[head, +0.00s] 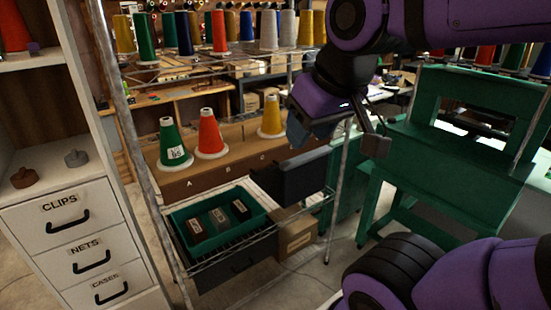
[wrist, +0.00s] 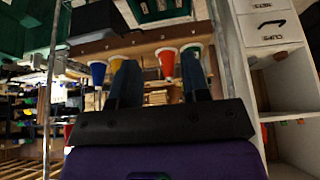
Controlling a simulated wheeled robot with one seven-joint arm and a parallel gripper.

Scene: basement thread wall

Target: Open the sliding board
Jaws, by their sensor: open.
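A brown board (head: 215,172) marked with letters spans the wire rack and carries a green cone (head: 173,145), an orange cone (head: 209,135) and a yellow cone (head: 271,118). A dark box-like panel (head: 304,177) sits at its right end. I cannot tell which of these is the sliding board. My gripper (head: 311,132) is open and empty, above the right end of the board in the head view. In the upside-down wrist view, the gap between its fingers (wrist: 157,68) faces the board (wrist: 150,45). A blue cone (wrist: 97,72) shows there; my gripper hides it in the head view.
A green tray (head: 217,222) with small blocks sits on the rack's lower shelf, beside a cardboard box (head: 295,233). A white cabinet (head: 75,235) with labelled drawers stands left. A green bench (head: 455,150) stands right. Rack posts (head: 340,190) flank the board.

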